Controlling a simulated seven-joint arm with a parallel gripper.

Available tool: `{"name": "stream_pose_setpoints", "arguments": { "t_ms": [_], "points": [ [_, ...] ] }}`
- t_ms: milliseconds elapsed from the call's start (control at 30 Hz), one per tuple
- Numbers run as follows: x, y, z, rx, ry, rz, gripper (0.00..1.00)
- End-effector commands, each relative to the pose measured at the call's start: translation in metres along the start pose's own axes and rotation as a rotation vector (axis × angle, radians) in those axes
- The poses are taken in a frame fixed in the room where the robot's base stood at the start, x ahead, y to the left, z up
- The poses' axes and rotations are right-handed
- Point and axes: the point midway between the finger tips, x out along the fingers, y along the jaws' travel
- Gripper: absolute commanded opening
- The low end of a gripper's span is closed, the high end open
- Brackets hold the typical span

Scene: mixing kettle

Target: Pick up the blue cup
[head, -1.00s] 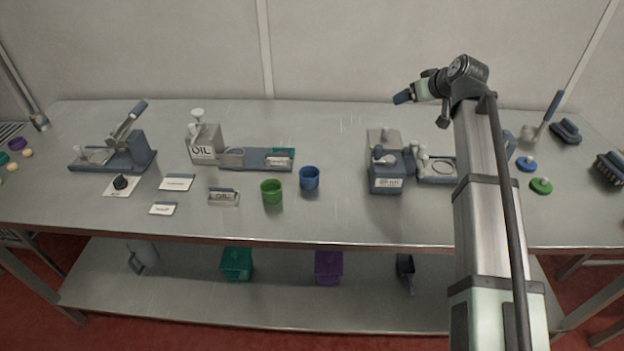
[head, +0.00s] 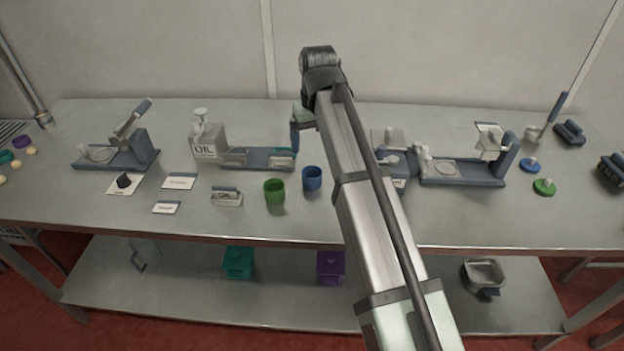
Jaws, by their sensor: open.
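The blue cup (head: 312,178) stands upright on the metal table, right of the green cup (head: 274,190) and a small gap from it. My gripper (head: 295,143) points down behind and slightly left of the blue cup in the picture, by the right end of a blue-grey tray. My arm partly hides it, and the fingers appear small and edge-on. It holds nothing that I can see, and it is apart from the blue cup. Its height above the table is hard to judge.
The blue-grey tray (head: 255,164) and an oil dispenser (head: 208,141) stand left of the gripper. A small labelled holder (head: 227,198) is left of the green cup. A device with a blue-grey base (head: 460,178) stands right of my arm. The table in front of the cups is clear.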

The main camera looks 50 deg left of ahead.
Motion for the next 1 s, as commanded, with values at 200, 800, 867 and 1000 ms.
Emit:
{"name": "stream_pose_setpoints", "arguments": {
  "t_ms": [200, 800, 867, 1000],
  "points": [
    [0.038, 0.000, 0.001, 0.000, -0.001, -0.001, 0.88],
    [0.086, 0.001, 0.000, -0.001, 0.002, -0.001, 0.88],
    [0.092, 0.001, -0.001, -0.001, 0.001, -0.001, 0.88],
    [0.110, 0.001, -0.001, -0.001, 0.001, -0.001, 0.88]
  ]
}}
